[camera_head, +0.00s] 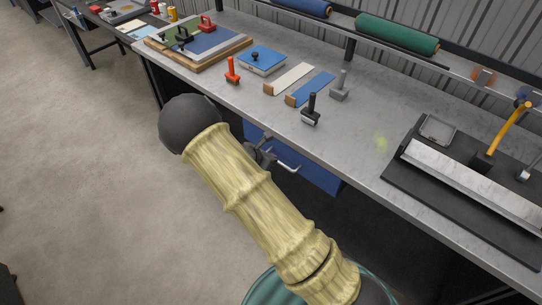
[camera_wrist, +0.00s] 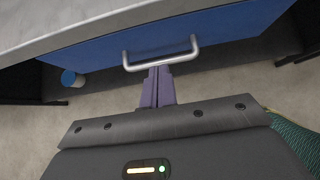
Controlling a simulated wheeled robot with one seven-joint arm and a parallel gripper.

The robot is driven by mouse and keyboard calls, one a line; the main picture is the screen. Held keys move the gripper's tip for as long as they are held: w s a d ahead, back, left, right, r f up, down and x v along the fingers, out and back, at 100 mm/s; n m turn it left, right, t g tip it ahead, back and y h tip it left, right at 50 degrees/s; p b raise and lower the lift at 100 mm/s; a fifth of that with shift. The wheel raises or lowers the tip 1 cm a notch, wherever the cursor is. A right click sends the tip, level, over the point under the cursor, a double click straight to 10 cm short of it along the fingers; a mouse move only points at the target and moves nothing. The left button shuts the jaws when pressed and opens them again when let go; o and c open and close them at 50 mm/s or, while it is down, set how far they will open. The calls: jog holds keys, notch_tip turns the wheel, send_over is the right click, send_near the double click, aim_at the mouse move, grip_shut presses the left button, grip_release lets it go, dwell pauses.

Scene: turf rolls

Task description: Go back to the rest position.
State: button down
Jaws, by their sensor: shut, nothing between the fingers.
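My gripper (camera_wrist: 157,76) has its two purple-grey fingers together in the wrist view, with nothing between them. Their tips lie just below a curved metal handle (camera_wrist: 162,60) on a blue drawer front (camera_wrist: 110,50); I cannot tell whether they touch it. In the head view my arm, in a pale yellow sleeve, reaches up from the bottom and hides part of the gripper. The gripper shows beside the arm, near the handle (camera_head: 287,166) and the blue drawer front (camera_head: 318,178) under the bench edge.
The grey workbench (camera_head: 365,125) runs along the right. It carries a red-orange stamp (camera_head: 232,70), a black-handled tool (camera_head: 311,110), a blue-topped block (camera_head: 262,60) and a dark tray (camera_head: 460,205). A green roll (camera_head: 397,34) lies on the rack behind. The floor (camera_head: 80,180) at left is clear.

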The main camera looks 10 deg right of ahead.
jog(key=s+d+r+m+g+y+p, duration=0.1)
jog(key=s+d+r+m+y, duration=0.1)
jog(key=s+r+m, duration=0.9)
jog(key=s+d+r+m+g+y+p, duration=0.2)
jog(key=s+r+m+y, duration=0.3)
jog(key=s+r+m, duration=0.5)
jog(key=s+d+m, duration=0.1)
jog(key=s+m, duration=0.1)
jog(key=m, duration=0.3)
jog(key=shift+s+r, duration=0.15)
jog(key=shift+r, duration=0.2)
